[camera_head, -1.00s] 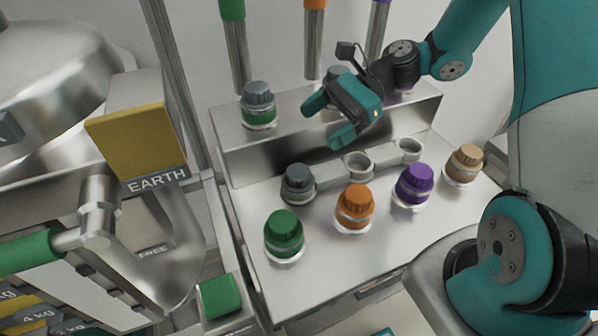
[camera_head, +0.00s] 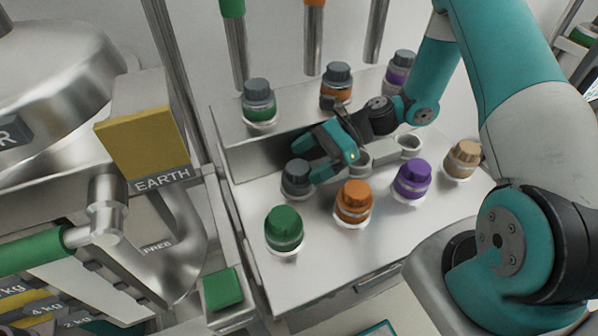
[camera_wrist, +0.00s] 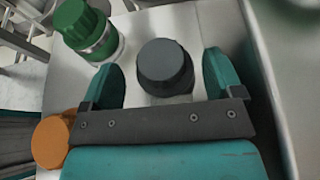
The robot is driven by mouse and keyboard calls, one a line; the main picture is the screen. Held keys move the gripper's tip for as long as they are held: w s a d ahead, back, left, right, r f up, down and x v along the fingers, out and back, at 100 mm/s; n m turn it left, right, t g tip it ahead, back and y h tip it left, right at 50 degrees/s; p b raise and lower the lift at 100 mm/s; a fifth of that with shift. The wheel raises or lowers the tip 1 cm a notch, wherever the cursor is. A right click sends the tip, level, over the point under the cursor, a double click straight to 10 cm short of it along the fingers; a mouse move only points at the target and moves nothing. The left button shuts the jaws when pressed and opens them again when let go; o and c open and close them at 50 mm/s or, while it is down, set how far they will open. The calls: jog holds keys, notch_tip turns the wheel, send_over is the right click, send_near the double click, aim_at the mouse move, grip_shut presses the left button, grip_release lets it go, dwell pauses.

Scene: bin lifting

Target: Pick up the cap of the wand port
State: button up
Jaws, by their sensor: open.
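The dark grey cap (camera_head: 297,174) sits on the left end of a metal bar with ring-shaped ports, on the steel bench top. It shows in the wrist view (camera_wrist: 166,66) between the two teal fingers, apart from both. My gripper (camera_head: 308,158) is open, with its fingertips close to the cap on its right side in the head view. In the wrist view my gripper (camera_wrist: 165,88) has one finger on each side of the cap. Which port is the wand port is not labelled in view.
A green-capped jar (camera_head: 284,230), an orange-capped jar (camera_head: 353,203), a purple-capped jar (camera_head: 412,180) and a tan-capped jar (camera_head: 462,159) stand nearby. Several grey-capped jars, one with a green band (camera_head: 259,100), stand on the raised shelf behind. An open ring port (camera_head: 408,146) is at right.

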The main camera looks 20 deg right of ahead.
aim_at(299, 167)
jog(key=shift+x, duration=1.5)
jog(key=c, duration=0.9)
notch_tip(299, 167, up, 20)
jog(key=shift+f+p, duration=0.1)
jog(key=shift+p, duration=0.2)
notch_tip(299, 167, up, 7)
jog(key=p, duration=0.9)
jog(key=shift+f, duration=0.15)
